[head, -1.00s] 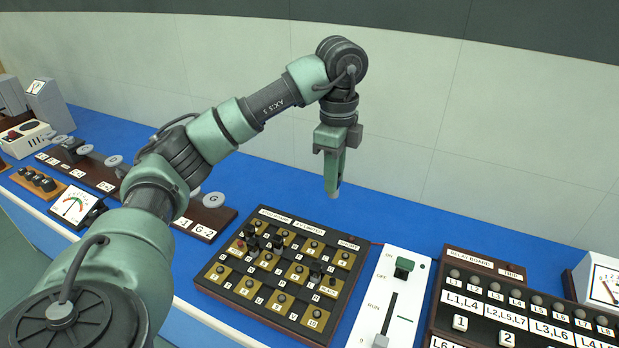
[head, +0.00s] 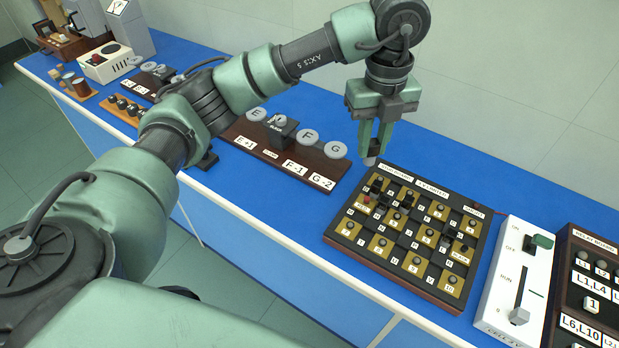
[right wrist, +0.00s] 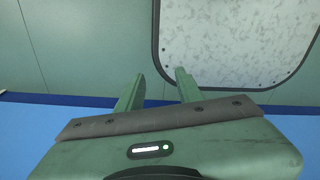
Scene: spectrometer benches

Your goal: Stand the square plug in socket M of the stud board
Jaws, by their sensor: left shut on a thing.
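The stud board (head: 342,234) lies on the blue bench at right of centre, a dark board with ochre squares, labelled studs and several small plugs. The letter M is too small to make out surely. My left gripper (head: 371,154) points down above the bench, just beyond the board's far left corner. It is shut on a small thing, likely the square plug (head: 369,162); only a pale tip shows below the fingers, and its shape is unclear. My right gripper (right wrist: 158,82) shows in the right wrist view with its fingers apart and nothing between them.
A white switch box (head: 512,275) with a slider stands right of the stud board, and a dark relay board (head: 571,270) beyond it. A brown rack (head: 318,166) with round grey discs lies to the left. Blue bench is clear behind the stud board.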

